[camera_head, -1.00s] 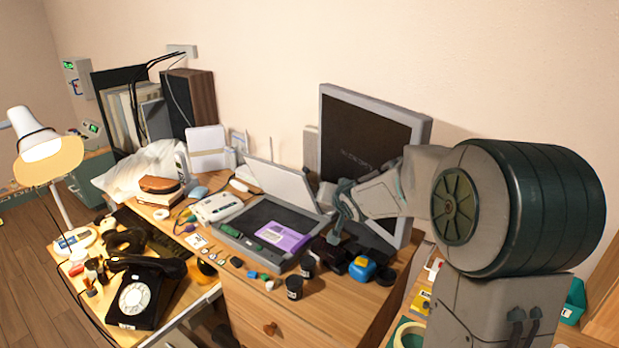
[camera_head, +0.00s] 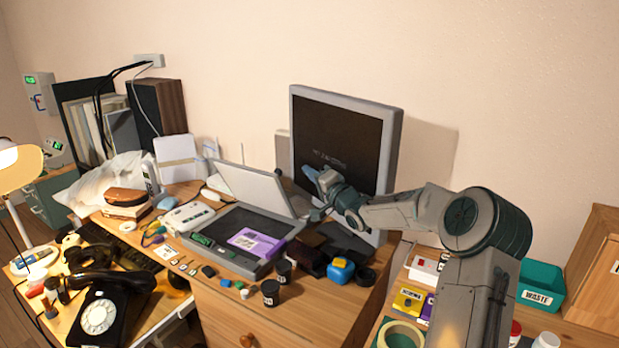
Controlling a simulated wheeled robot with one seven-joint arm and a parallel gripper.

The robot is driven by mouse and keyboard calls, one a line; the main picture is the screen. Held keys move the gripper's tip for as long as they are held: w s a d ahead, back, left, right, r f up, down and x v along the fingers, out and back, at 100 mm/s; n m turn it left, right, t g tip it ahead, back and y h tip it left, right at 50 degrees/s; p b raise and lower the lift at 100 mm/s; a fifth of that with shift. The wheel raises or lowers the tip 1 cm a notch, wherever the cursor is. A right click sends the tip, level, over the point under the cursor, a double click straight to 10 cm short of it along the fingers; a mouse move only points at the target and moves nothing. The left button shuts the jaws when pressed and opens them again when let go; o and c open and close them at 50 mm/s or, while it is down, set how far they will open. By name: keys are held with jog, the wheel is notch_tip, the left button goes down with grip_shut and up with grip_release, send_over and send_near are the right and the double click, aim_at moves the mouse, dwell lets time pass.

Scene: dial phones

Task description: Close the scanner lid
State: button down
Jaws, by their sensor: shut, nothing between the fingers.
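The scanner (camera_head: 262,268) lies on the wooden desk with its dark glass bed exposed. Its grey lid (camera_head: 256,190) stands open, hinged at the back and tilted up. A purple item with a white label (camera_head: 256,242) and a green piece (camera_head: 203,241) lie on the scanner bed. My gripper (camera_head: 312,177) is shut and empty. It is to the right of the lid, in front of the monitor, at about the height of the lid's upper part. I cannot tell whether it touches anything.
The monitor (camera_head: 345,145) stands behind my gripper. Dark jars (camera_head: 271,293), a blue and yellow item (camera_head: 341,269) and small blocks lie at the desk's front edge. A black dial phone (camera_head: 100,310) sits at left. A teal waste bin (camera_head: 541,287) is at right.

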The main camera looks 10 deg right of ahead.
jog(key=w+a, duration=0.4)
jog(key=a, duration=0.1)
jog(key=shift+a+f, duration=0.25)
jog(key=shift+a, duration=0.05)
jog(key=shift+d+f, duration=0.1)
dwell(0.4)
